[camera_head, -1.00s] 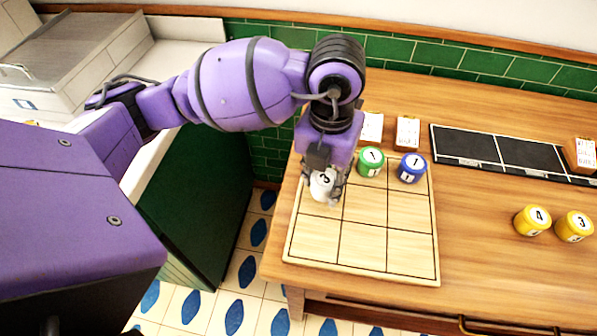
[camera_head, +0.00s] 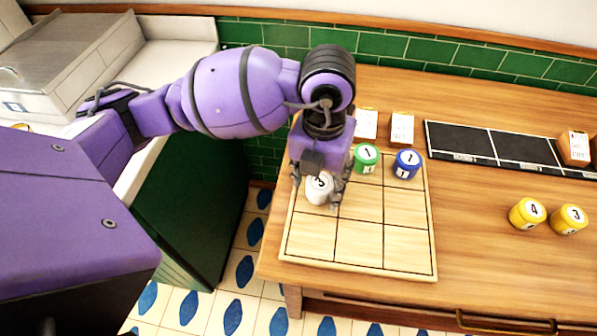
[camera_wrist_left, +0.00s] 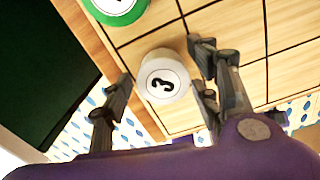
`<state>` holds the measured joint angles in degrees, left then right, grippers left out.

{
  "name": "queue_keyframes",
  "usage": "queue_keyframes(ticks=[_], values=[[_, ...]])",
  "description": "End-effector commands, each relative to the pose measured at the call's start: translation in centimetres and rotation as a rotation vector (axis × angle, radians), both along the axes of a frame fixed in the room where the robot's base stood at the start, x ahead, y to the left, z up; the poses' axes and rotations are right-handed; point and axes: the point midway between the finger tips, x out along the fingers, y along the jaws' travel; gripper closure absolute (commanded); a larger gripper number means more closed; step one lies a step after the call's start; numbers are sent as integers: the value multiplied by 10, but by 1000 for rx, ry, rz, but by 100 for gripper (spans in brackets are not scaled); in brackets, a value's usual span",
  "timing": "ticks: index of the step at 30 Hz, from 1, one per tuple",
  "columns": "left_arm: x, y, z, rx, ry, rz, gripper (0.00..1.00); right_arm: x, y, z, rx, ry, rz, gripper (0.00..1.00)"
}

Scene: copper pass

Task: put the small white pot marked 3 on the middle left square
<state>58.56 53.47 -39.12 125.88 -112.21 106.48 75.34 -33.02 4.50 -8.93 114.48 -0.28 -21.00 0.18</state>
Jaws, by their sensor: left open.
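The small white pot marked 3 (camera_head: 319,188) stands upright on the middle left square of the wooden board (camera_head: 357,257). It also shows in the left wrist view (camera_wrist_left: 163,82), its marked lid facing the camera. My left gripper (camera_head: 316,197) is open, with its fingers spread on either side of the pot. In the left wrist view, a gap shows between the left finger and the pot; the right finger (camera_wrist_left: 205,75) is close beside it. The gripper's body hangs just above the pot and hides part of the top left square. My right gripper is in neither view.
A green pot (camera_head: 366,159) and a blue pot (camera_head: 407,164), both marked 1, stand on the board's top row. Yellow pots marked 4 (camera_head: 527,213) and 3 (camera_head: 569,219) stand to the right. A black tray (camera_head: 490,148) lies behind. The board's bottom row is clear.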

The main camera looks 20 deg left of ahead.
Motion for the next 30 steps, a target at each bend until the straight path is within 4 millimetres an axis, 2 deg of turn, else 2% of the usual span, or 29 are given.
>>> queue_keyframes(ticks=[5,12,18,23,30], values=[[3,-1,27,-2,-11,0,44,4,0,4,1,-9,-1,44],[2,-1,80,-2,-11,-2,44,10,1,10,3,-22,0,44],[2,-1,112,-1,-8,-2,44,10,1,11,3,-22,-1,44],[1,-1,123,-1,-6,0,44,9,1,10,3,-19,-1,44],[1,-1,124,-1,-3,0,44,6,0,10,3,-15,-3,44]])
